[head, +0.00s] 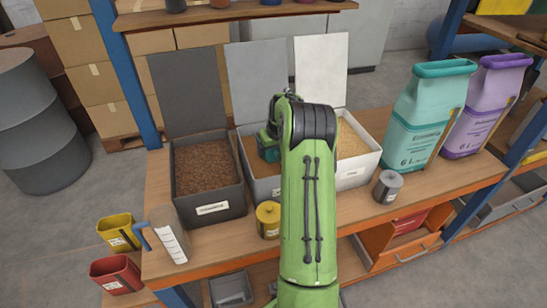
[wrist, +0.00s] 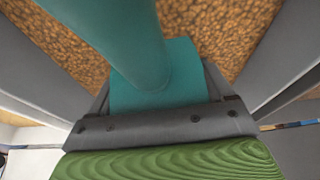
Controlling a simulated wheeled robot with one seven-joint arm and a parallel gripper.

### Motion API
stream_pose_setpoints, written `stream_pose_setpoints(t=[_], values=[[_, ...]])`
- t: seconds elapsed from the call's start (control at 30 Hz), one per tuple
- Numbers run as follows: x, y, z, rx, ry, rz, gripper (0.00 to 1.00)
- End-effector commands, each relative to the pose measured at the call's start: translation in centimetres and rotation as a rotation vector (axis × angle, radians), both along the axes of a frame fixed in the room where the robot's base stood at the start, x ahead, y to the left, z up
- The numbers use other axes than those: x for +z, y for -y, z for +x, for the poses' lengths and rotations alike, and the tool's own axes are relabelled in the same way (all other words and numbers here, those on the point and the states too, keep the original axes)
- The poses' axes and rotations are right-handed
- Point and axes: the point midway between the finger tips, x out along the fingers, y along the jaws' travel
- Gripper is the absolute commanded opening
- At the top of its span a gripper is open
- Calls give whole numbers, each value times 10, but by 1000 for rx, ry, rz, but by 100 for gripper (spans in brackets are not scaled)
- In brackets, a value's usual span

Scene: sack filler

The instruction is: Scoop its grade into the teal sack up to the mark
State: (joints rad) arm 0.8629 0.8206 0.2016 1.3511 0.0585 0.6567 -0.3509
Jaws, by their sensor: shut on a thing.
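The teal sack (head: 420,118) stands upright on the bench at the right, labelled 6 L; its fill level and mark cannot be made out. My gripper (wrist: 158,92) is shut on a teal scoop (wrist: 150,50), above orange-brown grain (wrist: 210,35) in the wrist view. In the head view the scoop (head: 268,147) shows at the middle grey bin (head: 262,187), partly hidden by my green arm. I cannot tell whether the scoop holds grain. A dark bin (head: 210,209) with coarse brown grain is to the left, a white bin (head: 352,178) with pale grain to the right.
A purple sack (head: 489,110) stands right of the teal one. A grey canister (head: 388,186), a yellow canister (head: 268,220) and a white jug (head: 168,236) stand along the bench front. Yellow (head: 118,233) and red (head: 115,275) tubs sit lower left. Raised lids stand behind the bins.

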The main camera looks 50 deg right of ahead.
Motion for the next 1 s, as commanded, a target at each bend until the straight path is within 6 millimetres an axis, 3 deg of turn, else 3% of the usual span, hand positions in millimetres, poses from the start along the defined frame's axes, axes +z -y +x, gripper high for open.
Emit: stream_pose_setpoints(t=[0.33, 0.5, 1.0], values=[[31, -6, -12, 3, 154, -77, 14], [56, -8, -16, 2, 175, -87, 14], [106, -13, -29, 1, 239, -117, 14]])
